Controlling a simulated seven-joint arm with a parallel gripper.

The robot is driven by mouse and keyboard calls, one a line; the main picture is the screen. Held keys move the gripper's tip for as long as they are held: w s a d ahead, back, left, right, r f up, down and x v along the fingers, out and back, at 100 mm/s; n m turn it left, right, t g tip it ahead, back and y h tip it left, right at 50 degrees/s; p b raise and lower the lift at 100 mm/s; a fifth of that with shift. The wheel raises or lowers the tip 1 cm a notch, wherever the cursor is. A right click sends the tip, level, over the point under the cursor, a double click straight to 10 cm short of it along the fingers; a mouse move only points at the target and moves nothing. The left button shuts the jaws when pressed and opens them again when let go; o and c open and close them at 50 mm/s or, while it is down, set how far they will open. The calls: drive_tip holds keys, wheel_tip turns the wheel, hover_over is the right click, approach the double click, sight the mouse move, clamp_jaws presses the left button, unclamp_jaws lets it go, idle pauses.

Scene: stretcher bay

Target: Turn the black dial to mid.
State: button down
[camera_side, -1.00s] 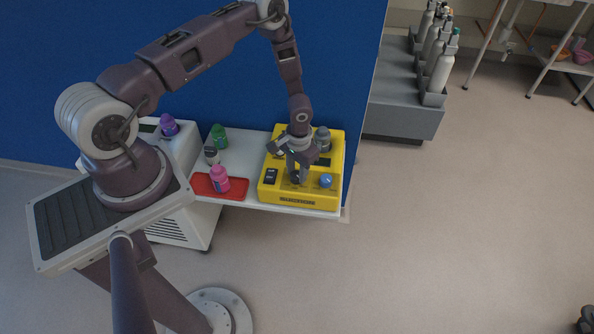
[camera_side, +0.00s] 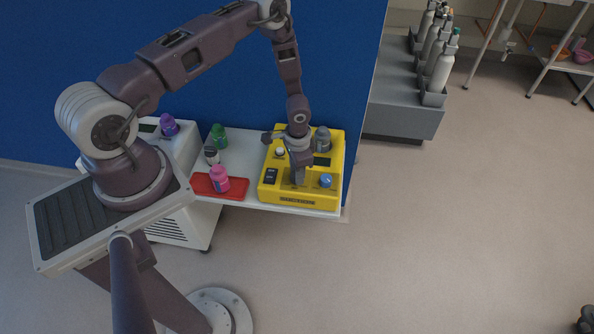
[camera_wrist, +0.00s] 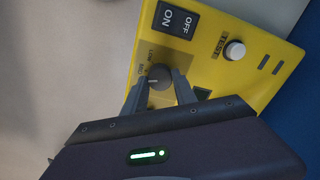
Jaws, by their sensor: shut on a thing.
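The black dial (camera_wrist: 160,76) is on the front of the yellow panel box (camera_wrist: 215,85), with small printed labels reading LOW and apparently MID beside it. A light pointer mark shows on the dial, towards the label side; its exact setting is hard to read. My gripper (camera_wrist: 159,86) is shut on the dial, one finger on each side of it. In the side view my gripper (camera_side: 298,182) comes down on the front half of the yellow box (camera_side: 310,200), and its fingers hide the dial.
The box also has an ON/OFF rocker switch (camera_wrist: 178,20), a white button (camera_wrist: 235,50) and a blue knob (camera_side: 326,180) close to my fingers. A grey bottle (camera_side: 322,140) stands by the wrist. A pink bottle (camera_side: 220,178) is on the red tray (camera_side: 236,189) to the left.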

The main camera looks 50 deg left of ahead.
drive_tip(key=shift+m, duration=1.6)
drive_tip(key=c, duration=1)
unclamp_jaws()
wheel_tip(320, 180, up, 7)
drive_tip(key=shift+s+d+r, duration=0.1)
drive_tip(key=shift+s, duration=0.05)
